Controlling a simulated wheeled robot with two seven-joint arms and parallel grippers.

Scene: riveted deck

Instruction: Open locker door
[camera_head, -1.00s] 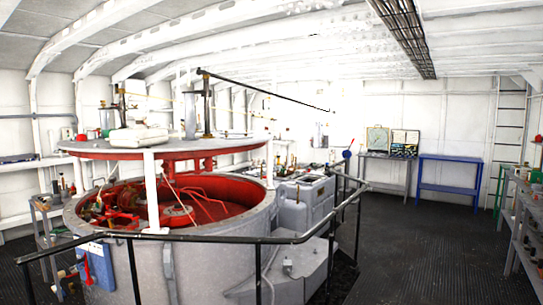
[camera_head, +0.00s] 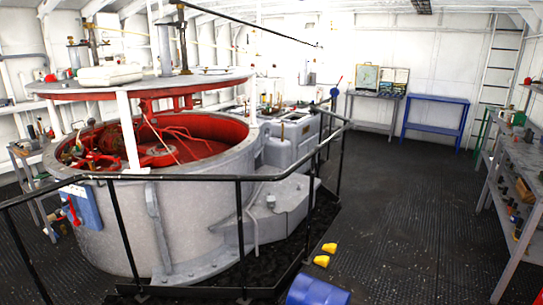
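I see no locker or locker door that I can make out in the head view. Neither of my grippers is in view.
A large grey round tank (camera_head: 190,225) with a red inside fills the left, behind a black railing (camera_head: 290,170). Yellow blocks (camera_head: 321,261) and a blue cylinder (camera_head: 317,290) are on the floor. A blue table (camera_head: 433,98) and right-hand shelves (camera_head: 505,175) border open dark floor (camera_head: 400,200).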

